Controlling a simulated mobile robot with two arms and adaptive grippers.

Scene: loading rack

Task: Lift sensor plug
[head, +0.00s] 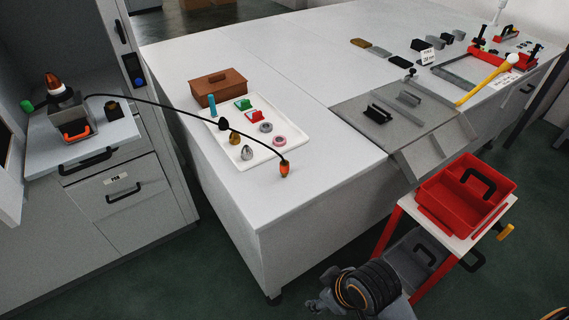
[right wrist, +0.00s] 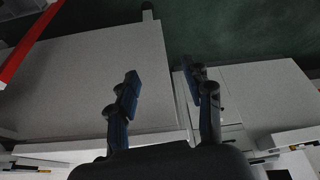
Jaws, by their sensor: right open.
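The sensor plug, which I take to be the small orange piece (head: 285,170) at the end of a thin black cable (head: 180,109), is at the near right corner of the white tray (head: 262,160) on the bench. The cable arches over from a grey device (head: 66,112) on the left cabinet. I cannot tell whether the plug touches the bench. My right gripper (head: 322,298) is low at the bottom of the head view, well apart from the plug. In the right wrist view (right wrist: 163,78) its fingers are spread and empty. My left gripper is not in view.
The tray holds several small parts, with a brown box (head: 218,86) behind it. A red crate (head: 465,196) stands on a red-legged stand at the right, near my arm. A grey fixture (head: 400,112) lies on the bench. The bench's front left is clear.

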